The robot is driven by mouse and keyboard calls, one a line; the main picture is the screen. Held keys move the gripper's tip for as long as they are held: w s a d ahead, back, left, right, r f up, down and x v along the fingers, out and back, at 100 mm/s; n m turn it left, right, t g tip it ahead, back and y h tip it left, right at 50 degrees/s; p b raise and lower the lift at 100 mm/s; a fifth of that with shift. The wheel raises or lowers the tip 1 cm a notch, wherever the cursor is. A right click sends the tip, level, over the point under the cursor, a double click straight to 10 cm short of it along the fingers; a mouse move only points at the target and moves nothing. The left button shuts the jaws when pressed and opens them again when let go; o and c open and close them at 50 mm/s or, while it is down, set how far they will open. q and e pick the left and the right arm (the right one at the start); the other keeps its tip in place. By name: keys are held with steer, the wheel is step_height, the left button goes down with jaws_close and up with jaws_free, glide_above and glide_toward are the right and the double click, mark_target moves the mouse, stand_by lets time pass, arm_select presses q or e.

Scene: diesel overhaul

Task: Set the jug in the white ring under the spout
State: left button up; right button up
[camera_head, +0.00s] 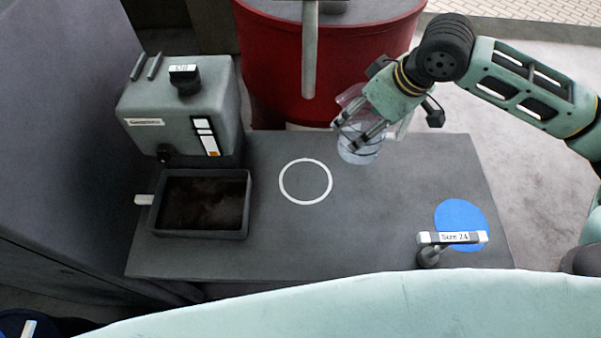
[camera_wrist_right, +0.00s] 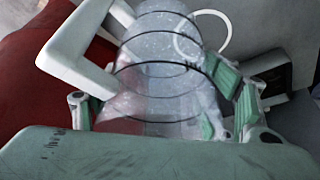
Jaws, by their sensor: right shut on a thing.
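The clear jug (camera_head: 360,155) with dark bands is held by my right gripper (camera_head: 352,135), over the table's back edge. In the right wrist view the jug (camera_wrist_right: 160,75) lies between the two fingers, with its pale handle (camera_wrist_right: 82,50) at the left. Whether its base touches the table cannot be told. The white ring (camera_head: 281,181) is a flat, empty circle on the table, left of and nearer than the jug. In the wrist view the ring (camera_wrist_right: 228,35) shows partly behind the jug. A grey pipe (camera_head: 310,60), possibly the spout, hangs before the red drum. My left gripper is not in view.
The grey table (camera_head: 350,235) is clear around the ring. A dark tray (camera_head: 247,232) and a grey machine (camera_head: 165,105) stand at the left. A red drum (camera_head: 270,60) stands behind. A blue disc (camera_head: 462,215) and a "Size 24" T-shaped tool (camera_head: 428,256) are at the right.

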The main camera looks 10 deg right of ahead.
steer(key=shift+a+f+p, duration=0.4)
steer(key=shift+a+f, duration=4.95)
steer(key=shift+a, duration=0.25)
steer(key=o, duration=1.8)
steer(key=shift+s+f, duration=0.1)
steer(key=shift+f, duration=0.05)
steer(key=shift+c, duration=0.2)
steer(key=v, duration=1.2)
steer(key=shift+r, duration=0.2)
steer(key=shift+f, duration=0.1)
